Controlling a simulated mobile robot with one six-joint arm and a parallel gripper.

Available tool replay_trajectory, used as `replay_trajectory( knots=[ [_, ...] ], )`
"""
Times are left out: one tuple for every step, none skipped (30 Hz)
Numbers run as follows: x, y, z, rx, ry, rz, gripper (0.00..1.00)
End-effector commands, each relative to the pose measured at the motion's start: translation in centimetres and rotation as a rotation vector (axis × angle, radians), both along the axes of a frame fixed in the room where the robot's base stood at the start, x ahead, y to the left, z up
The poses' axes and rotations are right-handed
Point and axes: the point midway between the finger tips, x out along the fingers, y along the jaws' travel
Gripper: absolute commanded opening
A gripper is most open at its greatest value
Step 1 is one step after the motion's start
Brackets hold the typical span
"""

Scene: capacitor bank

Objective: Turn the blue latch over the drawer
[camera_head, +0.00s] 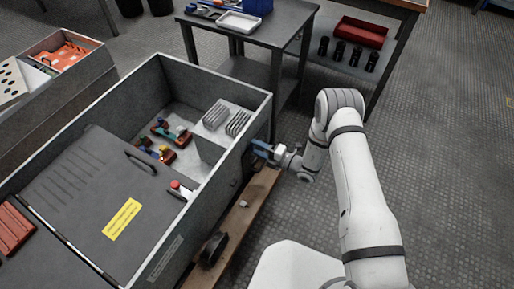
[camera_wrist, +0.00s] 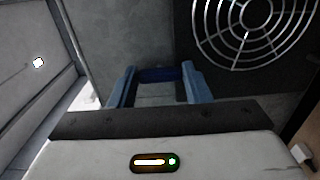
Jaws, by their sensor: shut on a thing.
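My gripper (camera_head: 268,152) is at the right outer wall of the grey cabinet (camera_head: 172,262), its blue fingers close to the wall. In the wrist view my gripper (camera_wrist: 160,88) has its two blue fingers on either side of a dark blue bar, the latch (camera_wrist: 160,74), and is shut on it. The latch lies across between the fingertips, in front of the grey panel. In the head view the latch is hidden behind the gripper and too small to tell apart.
A round fan grille (camera_wrist: 250,30) is right of the fingers in the wrist view. The open cabinet holds red parts and a finned block (camera_head: 238,123). A dark table (camera_head: 262,35) stands behind.

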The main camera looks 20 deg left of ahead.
Motion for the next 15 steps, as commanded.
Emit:
replay_trajectory(
  knots=[
    [0.13,-0.21,-0.15,-0.003,0.003,-0.007,0.21],
    [0.13,-0.2,-0.15,-0.003,0.003,-0.007,0.21],
    [0.13,-0.2,-0.15,-0.003,0.003,-0.007,0.21],
    [0.13,-0.2,-0.15,-0.003,0.003,-0.007,0.21],
    [0.13,-0.19,-0.15,-0.003,0.003,-0.007,0.21],
    [0.12,-0.19,-0.14,-0.003,0.003,-0.006,0.47],
    [0.12,-0.18,-0.13,-0.003,0.003,-0.006,0.49],
    [0.1,-0.16,-0.12,-0.003,0.002,-0.005,0.52],
    [0.1,-0.14,-0.11,-0.002,0.002,-0.005,0.55],
    [0.08,-0.12,-0.1,-0.002,0.002,-0.004,0.57],
    [0.07,-0.1,-0.09,-0.002,0.001,-0.004,0.6],
    [0.06,-0.08,-0.07,-0.002,0.001,-0.003,0.63],
    [0.05,-0.06,-0.06,-0.001,0.001,-0.003,0.65],
    [0.04,-0.05,-0.06,-0.001,0.001,-0.002,0.65],
    [0.04,-0.03,-0.05,-0.001,0.0,-0.002,0.65]
  ],
)
